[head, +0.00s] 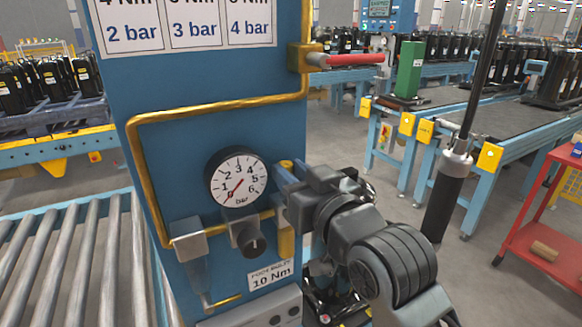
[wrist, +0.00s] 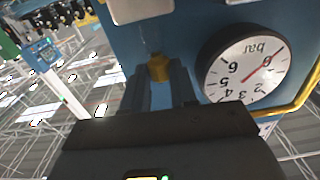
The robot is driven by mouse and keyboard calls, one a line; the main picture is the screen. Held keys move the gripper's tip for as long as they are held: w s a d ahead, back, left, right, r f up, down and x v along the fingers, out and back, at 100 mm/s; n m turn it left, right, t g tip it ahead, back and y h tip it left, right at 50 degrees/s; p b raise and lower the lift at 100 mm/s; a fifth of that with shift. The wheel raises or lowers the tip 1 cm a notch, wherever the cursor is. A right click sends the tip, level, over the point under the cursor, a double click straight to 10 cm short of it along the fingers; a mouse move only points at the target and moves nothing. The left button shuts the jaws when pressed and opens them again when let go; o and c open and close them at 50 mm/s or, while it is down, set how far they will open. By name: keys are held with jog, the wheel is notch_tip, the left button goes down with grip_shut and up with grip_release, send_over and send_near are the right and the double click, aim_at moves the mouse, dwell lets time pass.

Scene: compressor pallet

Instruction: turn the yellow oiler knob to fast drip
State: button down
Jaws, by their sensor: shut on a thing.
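The yellow oiler knob (head: 286,164) sits on the right side of the blue panel (head: 215,85), just right of the round gauge; only a small part of it shows in the head view. In the wrist view the yellow knob (wrist: 159,67) sits between my two fingertips. My gripper (head: 284,177) reaches in from the right and is shut on the knob. The fingers also show in the wrist view (wrist: 160,85). The yellow oiler body (head: 286,243) hangs below, partly hidden by my wrist. I cannot read any drip marks or the knob's setting.
A black regulator knob (head: 249,240) and a brass pipe (head: 140,190) are on the panel. A red-handled valve (head: 345,60) sticks out above. A label (head: 270,275) reads 10 Nm.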

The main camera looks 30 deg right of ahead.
jog(key=shift+w+d+f+n+g+y+b, duration=0.15)
jog(key=shift+n+y+b, duration=0.1)
jog(key=shift+n+y, duration=0.35)
jog(key=shift+s+d+r+n+g+y+b, duration=0.15)
jog(key=shift+n+y, duration=0.25)
jog(key=shift+y, duration=0.4)
jog(key=shift+w+d+f+n+y+b, duration=0.1)
jog(key=shift+n+y+b, duration=0.2)
jog(key=shift+n+y, duration=0.3)
jog(key=shift+w+d+n+g+y+b, duration=0.1)
jog(key=shift+n+g+y+b, duration=0.4)
jog(key=shift+y, duration=0.5)
jog(key=shift+d+n+g+y+b, duration=0.1)
jog(key=shift+n+g+y+b, duration=0.2)
jog(key=shift+n+y+b, duration=0.45)
jog(key=shift+y, duration=0.55)
jog(key=c, duration=1.2)
grip_release()
jog(key=shift+b+v, duration=1)
jog(key=shift+v, duration=2.9)
jog(key=shift+o, duration=0.2)
